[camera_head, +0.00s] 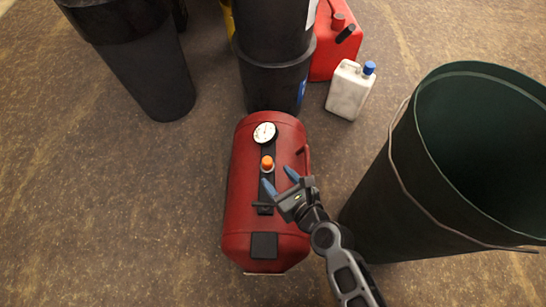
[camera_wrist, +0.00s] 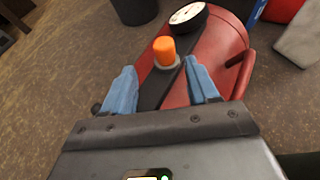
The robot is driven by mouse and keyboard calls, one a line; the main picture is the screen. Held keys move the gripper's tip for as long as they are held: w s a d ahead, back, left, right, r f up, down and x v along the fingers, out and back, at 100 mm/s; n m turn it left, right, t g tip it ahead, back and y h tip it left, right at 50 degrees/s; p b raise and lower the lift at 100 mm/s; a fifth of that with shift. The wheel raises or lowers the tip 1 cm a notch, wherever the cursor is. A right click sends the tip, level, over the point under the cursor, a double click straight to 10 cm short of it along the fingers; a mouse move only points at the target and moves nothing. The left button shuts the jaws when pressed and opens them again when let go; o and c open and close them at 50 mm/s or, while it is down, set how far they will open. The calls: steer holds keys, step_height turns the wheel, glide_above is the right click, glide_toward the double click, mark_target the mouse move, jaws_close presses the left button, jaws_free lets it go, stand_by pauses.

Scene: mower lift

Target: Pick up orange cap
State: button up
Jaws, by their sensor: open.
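The orange cap (camera_head: 267,163) sits upright in a grey ring on the black strip along the top of a red tank (camera_head: 240,205). It also shows in the wrist view (camera_wrist: 164,50), beyond and between my two blue fingers. My gripper (camera_head: 280,179) is open and empty, just in front of the cap and slightly to its right in the head view. In the wrist view my fingertips (camera_wrist: 160,72) stay short of the cap, and no contact shows.
A round gauge (camera_head: 265,134) stands on the tank behind the cap, and a red handle (camera_head: 305,160) runs along its right side. A dark green bucket (camera_head: 400,190) stands at right. Black bins (camera_head: 150,75), a white jug (camera_head: 349,90) and a red can (camera_head: 328,60) stand behind.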

mark_target(270, 165)
steer(key=b+x, duration=0.1)
steer(key=x, duration=0.4)
steer(key=b+x, duration=0.1)
steer(key=x, duration=0.1)
steer(key=shift+w+d+b, duration=0.15)
steer(key=shift+w+b, duration=0.15)
steer(key=shift+w, duration=0.25)
steer(key=shift+r, duration=0.1)
steer(key=c, duration=1)
